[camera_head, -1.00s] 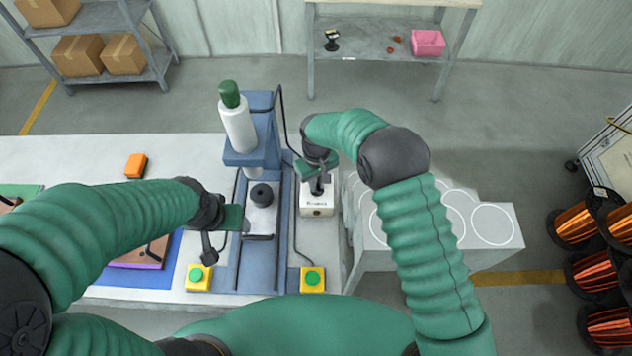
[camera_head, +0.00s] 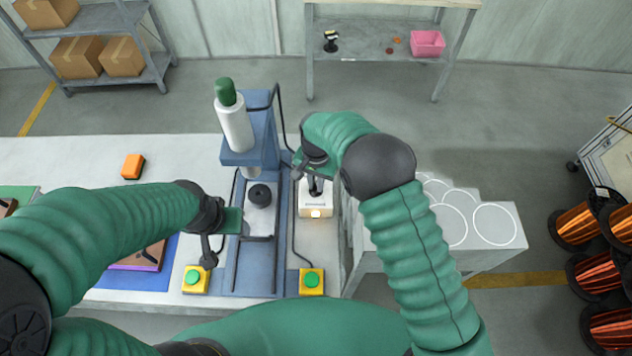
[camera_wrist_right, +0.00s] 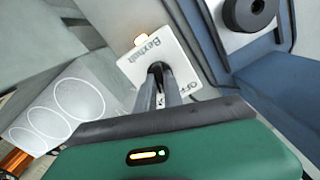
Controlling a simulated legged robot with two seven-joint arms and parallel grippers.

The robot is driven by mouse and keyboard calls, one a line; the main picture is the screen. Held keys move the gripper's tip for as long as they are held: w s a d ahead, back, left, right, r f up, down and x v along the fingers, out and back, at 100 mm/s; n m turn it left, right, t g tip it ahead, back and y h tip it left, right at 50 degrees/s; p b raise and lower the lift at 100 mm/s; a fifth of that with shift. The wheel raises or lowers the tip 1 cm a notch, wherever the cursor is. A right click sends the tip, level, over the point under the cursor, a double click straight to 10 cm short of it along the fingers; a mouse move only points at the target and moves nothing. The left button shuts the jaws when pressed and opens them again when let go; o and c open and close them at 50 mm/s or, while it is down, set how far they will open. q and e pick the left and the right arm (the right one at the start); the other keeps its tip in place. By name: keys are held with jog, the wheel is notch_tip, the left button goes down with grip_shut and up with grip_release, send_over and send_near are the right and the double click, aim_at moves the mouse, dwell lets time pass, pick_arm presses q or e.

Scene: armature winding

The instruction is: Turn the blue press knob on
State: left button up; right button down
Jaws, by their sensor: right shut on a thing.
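The blue press (camera_head: 250,157) stands on the white table, with a green-capped white cylinder on top and a dark round part (camera_head: 259,194) on its bed. Its white control box (camera_head: 315,209) sits to the right of the press, with an orange light lit on its front. In the right wrist view, the fingers (camera_wrist_right: 160,92) reach down to the box (camera_wrist_right: 158,62), beside an "OFF" label.
Two yellow boxes with green buttons (camera_head: 312,281) (camera_head: 195,279) stand at the table's front. An orange block (camera_head: 133,166) lies at the left. A grey stand with white circles (camera_head: 497,234) is right of my right arm. Black cables run beside the press.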

jog(key=shift+s+a+m, duration=0.1)
jog(key=shift+s+m, duration=0.05)
jog(key=shift+m, duration=1.15)
jog(key=c, duration=1.5)
grip_release()
jog(key=shift+c, duration=0.2)
jog(key=shift+o, duration=0.4)
jog(key=shift+a, duration=0.1)
jog(key=shift+r, duration=0.1)
